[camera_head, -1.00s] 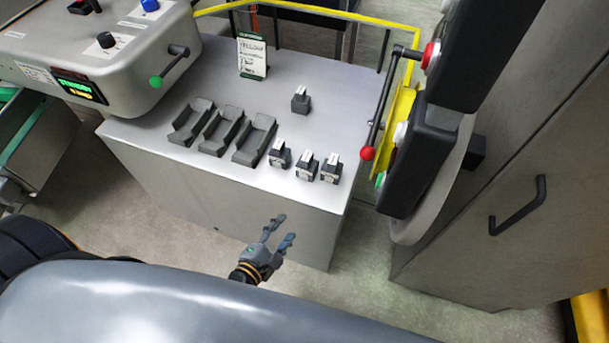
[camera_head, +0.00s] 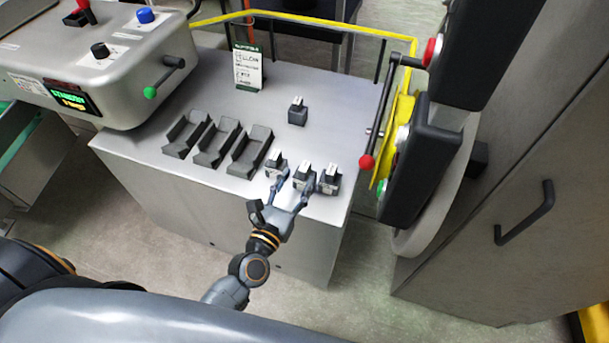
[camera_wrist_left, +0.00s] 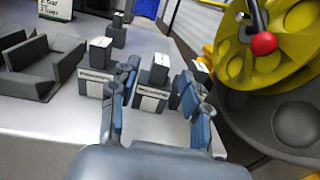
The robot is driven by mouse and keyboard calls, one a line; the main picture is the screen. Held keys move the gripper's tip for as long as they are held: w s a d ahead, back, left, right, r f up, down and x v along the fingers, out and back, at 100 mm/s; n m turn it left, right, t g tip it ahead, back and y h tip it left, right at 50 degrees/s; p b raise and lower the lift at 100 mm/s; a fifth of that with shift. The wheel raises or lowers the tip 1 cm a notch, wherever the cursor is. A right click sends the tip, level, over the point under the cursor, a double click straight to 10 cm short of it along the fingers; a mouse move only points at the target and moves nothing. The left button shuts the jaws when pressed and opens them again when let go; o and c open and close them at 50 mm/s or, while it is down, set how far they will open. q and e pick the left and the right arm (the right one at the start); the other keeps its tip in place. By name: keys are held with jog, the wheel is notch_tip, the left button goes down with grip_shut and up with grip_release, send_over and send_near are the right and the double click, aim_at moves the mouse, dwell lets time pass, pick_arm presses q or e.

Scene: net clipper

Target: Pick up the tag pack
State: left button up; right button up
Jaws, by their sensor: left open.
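Several small dark grey packs with white tops, apparently the tag packs, stand on the grey cabinet top. Three are in the front row: a left pack (camera_head: 275,166), a middle pack (camera_head: 303,177) and a right pack (camera_head: 329,180). One more pack (camera_head: 297,111) stands farther back. My left gripper (camera_head: 291,187) is open at the front row. In the left wrist view the middle pack (camera_wrist_left: 153,85) shows between the open fingers (camera_wrist_left: 159,92); I cannot tell whether they touch it. The right pack is partly hidden behind a finger there. My right gripper is out of view.
Three dark empty holders (camera_head: 221,143) sit left of the packs. A sign card (camera_head: 247,69) stands at the back. A control box (camera_head: 90,65) is at the left. A red-knobbed lever (camera_head: 366,161) and yellow machine parts are close on the right.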

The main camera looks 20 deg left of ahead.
aim_at(301, 174)
pick_arm(q)
jog(key=w, duration=0.5)
jog(key=shift+w+d+f, duration=0.1)
jog(key=shift+d+f, duration=0.2)
jog(key=shift+c, duration=0.4)
grip_shut()
